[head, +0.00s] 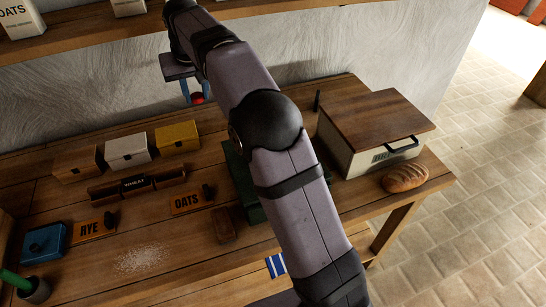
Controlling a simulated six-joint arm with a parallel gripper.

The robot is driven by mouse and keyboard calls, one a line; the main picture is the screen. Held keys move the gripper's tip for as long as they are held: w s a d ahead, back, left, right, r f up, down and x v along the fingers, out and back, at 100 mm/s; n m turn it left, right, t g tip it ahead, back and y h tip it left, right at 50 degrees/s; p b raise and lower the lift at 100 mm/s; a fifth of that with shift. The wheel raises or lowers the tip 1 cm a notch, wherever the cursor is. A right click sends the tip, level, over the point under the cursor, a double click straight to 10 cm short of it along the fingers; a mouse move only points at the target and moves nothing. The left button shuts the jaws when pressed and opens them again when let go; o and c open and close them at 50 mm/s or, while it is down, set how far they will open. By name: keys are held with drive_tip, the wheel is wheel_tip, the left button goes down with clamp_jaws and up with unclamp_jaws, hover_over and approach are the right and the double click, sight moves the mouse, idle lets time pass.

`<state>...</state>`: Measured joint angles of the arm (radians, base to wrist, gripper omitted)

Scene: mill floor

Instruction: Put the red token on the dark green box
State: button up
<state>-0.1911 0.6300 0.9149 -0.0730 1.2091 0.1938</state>
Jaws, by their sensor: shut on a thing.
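My gripper (192,93) is in the upper middle of the head view, raised above the back of the wooden table. Its blue fingers are shut on the red token (197,99), a small round red piece, of which only part shows. The dark green box (237,171) stands on the table below and to the right of my gripper. My arm covers much of the box, so its top and right side are mostly hidden. The token is apart from the box.
Orange, white and yellow boxes (178,137) stand along the back left. OATS (190,201) and RYE (95,228) blocks, a blue box (45,243) and spilled flour (141,257) lie in front. A bread bin (345,155) and loaf (405,178) are at right. A shelf (90,37) runs above.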

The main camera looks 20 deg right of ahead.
drive_tip(key=s+d+r, duration=0.6)
drive_tip(key=s+r, duration=0.1)
drive_tip(key=s, duration=0.4)
drive_tip(key=s+d+f+m, duration=0.1)
drive_tip(key=s+d+f, duration=0.1)
drive_tip(key=s+f, duration=0.9)
drive_tip(key=shift+m+h, duration=0.3)
drive_tip(key=shift+w+a+f+p, duration=0.1)
drive_tip(key=shift+a+f+p, duration=0.05)
drive_tip(key=shift+f, duration=2.45)
drive_tip(key=shift+a+f+p, duration=0.1)
drive_tip(key=shift+f+p, duration=0.05)
drive_tip(key=shift+f, duration=2.45)
drive_tip(key=shift+f, duration=0.1)
drive_tip(key=shift+f, duration=0.15)
drive_tip(key=o, duration=0.7)
drive_tip(key=shift+r, duration=0.2)
